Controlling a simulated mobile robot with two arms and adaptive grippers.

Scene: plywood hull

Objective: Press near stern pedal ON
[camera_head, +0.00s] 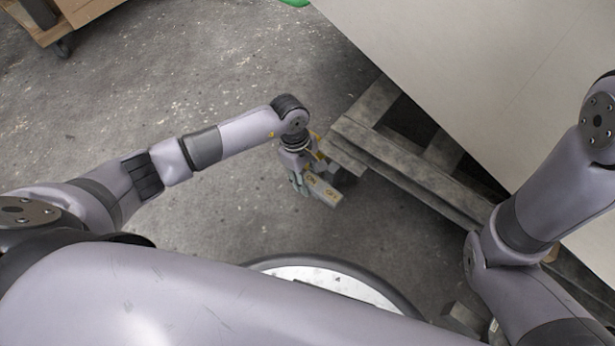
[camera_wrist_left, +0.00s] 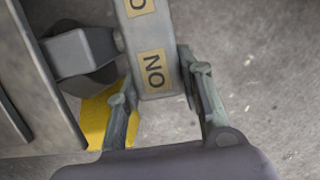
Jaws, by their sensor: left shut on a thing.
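The near stern pedal (camera_head: 325,190) is a small grey rocker bar with tan labels, low beside the wooden support frame. In the left wrist view the pedal (camera_wrist_left: 152,70) shows its ON label at the end nearest my gripper. A second label is cut by the top edge. My left gripper (camera_head: 302,180) reaches down at the pedal. In the wrist view my left gripper (camera_wrist_left: 162,85) has one finger on each side of the ON end and is shut on it. Whether the pedal is tilted is hard to tell. My right gripper is out of view.
The wooden frame (camera_head: 415,170) carries a large pale hull panel (camera_head: 500,70) to the right of the pedal. A yellow part (camera_wrist_left: 100,118) lies beside the pedal. A wheeled wooden cart (camera_head: 75,15) stands far left. The concrete floor (camera_head: 200,80) left of the pedal is clear.

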